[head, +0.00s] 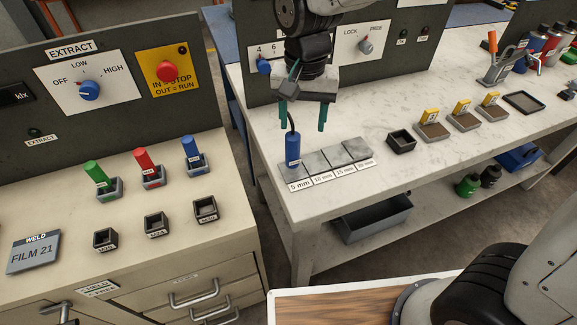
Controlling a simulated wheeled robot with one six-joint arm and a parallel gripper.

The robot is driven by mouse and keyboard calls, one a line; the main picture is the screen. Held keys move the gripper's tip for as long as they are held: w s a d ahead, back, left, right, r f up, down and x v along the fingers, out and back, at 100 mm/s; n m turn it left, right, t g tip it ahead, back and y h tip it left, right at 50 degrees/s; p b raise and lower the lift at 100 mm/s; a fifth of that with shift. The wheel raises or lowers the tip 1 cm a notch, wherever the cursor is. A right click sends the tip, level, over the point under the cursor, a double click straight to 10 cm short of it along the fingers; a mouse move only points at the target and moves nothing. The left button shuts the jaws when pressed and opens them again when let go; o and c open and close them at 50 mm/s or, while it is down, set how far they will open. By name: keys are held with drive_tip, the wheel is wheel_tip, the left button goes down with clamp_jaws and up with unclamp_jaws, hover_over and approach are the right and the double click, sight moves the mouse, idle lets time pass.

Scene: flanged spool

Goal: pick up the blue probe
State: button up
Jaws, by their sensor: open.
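A blue probe (293,149) with a dark cable stands upright on the step marked 5 mm of the grey step block (349,151). My gripper (302,116) points down with its two teal fingers apart. It appears just above the probe's top in the head view, and nothing is between its fingers. How far it is from the probe in depth I cannot tell. Another blue cylinder (191,147) stands in a grey holder on the left cabinet, beside a red one (145,161) and a green one (96,173).
Right of the step block are an empty black holder (401,140) and several yellow-tagged blocks (432,128). A control panel (395,45) stands behind my gripper. A gap separates the marble bench (340,200) from the left cabinet. The bench front is clear.

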sight(292, 145)
drive_tip(key=shift+s+a+f, duration=0.1)
drive_tip(key=shift+a+f, duration=0.7)
drive_tip(key=shift+a, duration=0.05)
drive_tip(key=f, duration=0.6)
drive_tip(key=shift+w+f, duration=0.4)
drive_tip(key=shift+a, duration=0.1)
clamp_jaws()
drive_tip(key=shift+r, duration=0.1)
